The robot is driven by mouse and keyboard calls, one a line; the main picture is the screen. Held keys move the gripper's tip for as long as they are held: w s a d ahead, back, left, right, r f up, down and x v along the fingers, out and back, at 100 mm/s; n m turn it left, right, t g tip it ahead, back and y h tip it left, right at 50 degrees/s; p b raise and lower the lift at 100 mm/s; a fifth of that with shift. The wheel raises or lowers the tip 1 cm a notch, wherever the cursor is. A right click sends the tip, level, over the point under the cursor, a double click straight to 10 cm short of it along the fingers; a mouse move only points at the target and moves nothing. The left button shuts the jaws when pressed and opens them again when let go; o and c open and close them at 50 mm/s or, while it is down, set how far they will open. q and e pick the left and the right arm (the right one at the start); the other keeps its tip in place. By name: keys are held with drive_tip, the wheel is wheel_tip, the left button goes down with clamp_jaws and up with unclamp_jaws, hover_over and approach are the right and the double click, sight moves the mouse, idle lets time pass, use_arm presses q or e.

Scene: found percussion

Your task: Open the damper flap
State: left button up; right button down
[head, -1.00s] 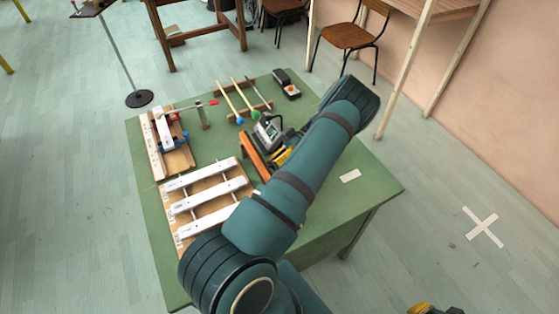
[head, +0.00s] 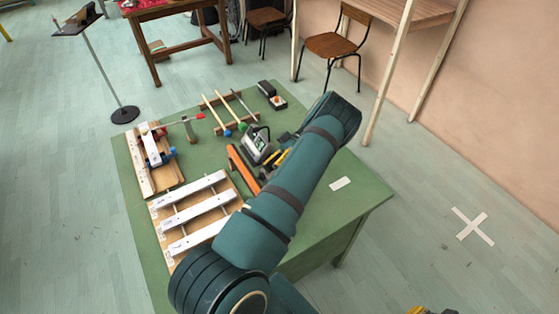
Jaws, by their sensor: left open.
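A wooden board with a single white bar (head: 152,150) and small blue and red parts lies at the table's left. A thin rod with a red tip (head: 200,116) reaches right from it, over a small wooden post. This may be the damper flap; I cannot tell for sure how far it stands open. My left gripper (head: 279,158), with yellow parts, is open and largely hidden behind my own arm. It is right of the small grey device with a screen (head: 257,142) and apart from the red-tipped rod. Part of my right gripper (head: 428,310) shows at the bottom edge.
The green table (head: 345,210) also holds a board with three white bars (head: 190,213), an orange piece (head: 241,170), mallets on a rack (head: 217,112) and a small dark box (head: 272,94). A stand (head: 125,114) is behind at the left. The table's right end is mostly clear.

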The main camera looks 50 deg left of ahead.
use_arm(q)
drive_tip(key=shift+w+a+r, duration=0.1)
drive_tip(key=shift+w+r, duration=0.05)
drive_tip(key=shift+w, duration=0.75)
drive_tip(key=shift+w+r, duration=0.1)
drive_tip(key=shift+w, duration=0.8)
drive_tip(key=shift+r, duration=0.15)
